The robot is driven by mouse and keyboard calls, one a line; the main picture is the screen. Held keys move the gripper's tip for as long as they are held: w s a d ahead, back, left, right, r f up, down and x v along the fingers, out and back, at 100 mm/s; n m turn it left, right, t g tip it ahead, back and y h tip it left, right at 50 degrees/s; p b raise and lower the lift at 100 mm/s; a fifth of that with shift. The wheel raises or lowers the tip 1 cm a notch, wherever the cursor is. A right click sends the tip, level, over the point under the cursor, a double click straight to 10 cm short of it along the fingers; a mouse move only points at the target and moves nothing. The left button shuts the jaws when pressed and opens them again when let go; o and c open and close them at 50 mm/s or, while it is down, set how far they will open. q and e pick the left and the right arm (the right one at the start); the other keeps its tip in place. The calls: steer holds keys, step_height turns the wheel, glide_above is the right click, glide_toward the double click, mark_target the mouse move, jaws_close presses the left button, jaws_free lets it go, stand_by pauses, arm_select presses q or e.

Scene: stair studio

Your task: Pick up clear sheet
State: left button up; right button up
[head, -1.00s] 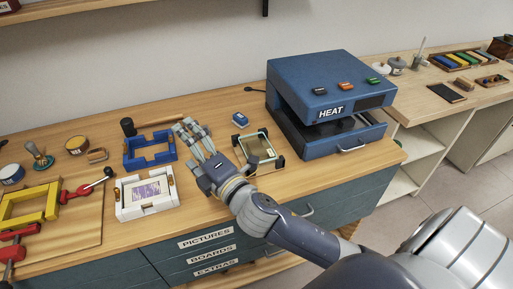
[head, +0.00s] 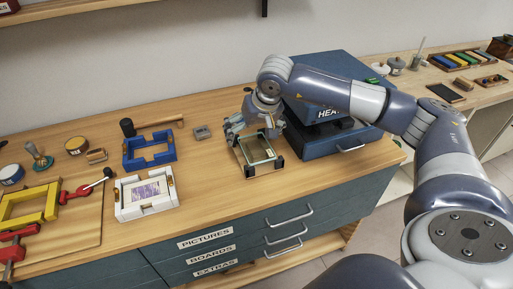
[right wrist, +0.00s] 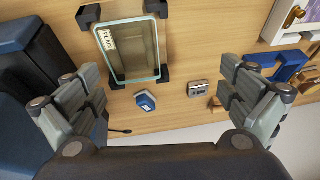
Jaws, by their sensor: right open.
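The clear sheet (head: 259,150) is a see-through rectangle with a pale greenish edge. It lies on the worktop in a holder with black corner pieces (head: 278,161). In the right wrist view the sheet (right wrist: 140,52) shows near the top, with a "PLAIN" label (right wrist: 108,40) at its corner. My left gripper is not in view.
The blue heat press (head: 340,137) stands close to the right of the sheet. A small blue block (right wrist: 146,101) and a grey block (right wrist: 198,88) lie behind it. Blue (head: 150,163) and white frames (head: 130,208) sit to the left. The worktop before the sheet is clear.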

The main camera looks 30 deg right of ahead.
steer(key=d+h, duration=0.1)
steer(key=d, duration=0.3)
steer(key=p, duration=0.1)
glide_toward(256, 146)
steer(key=shift+a+x, duration=0.2)
steer(key=shift+x, duration=0.7)
steer(key=shift+w+d+f+p, duration=0.1)
steer(key=shift+w+f+p, duration=0.05)
steer(key=shift+f+p, duration=0.4)
steer(key=p+x, duration=0.1)
steer(key=x, duration=0.2)
steer(key=shift+d+f, duration=0.15)
steer(key=shift+f, duration=0.15)
steer(key=shift+w+f, duration=0.25)
steer(key=shift+f, duration=0.15)
steer(key=shift+s, duration=0.1)
steer(key=shift+c, duration=0.5)
steer(key=c, duration=1.4)
steer(key=shift+r, duration=0.1)
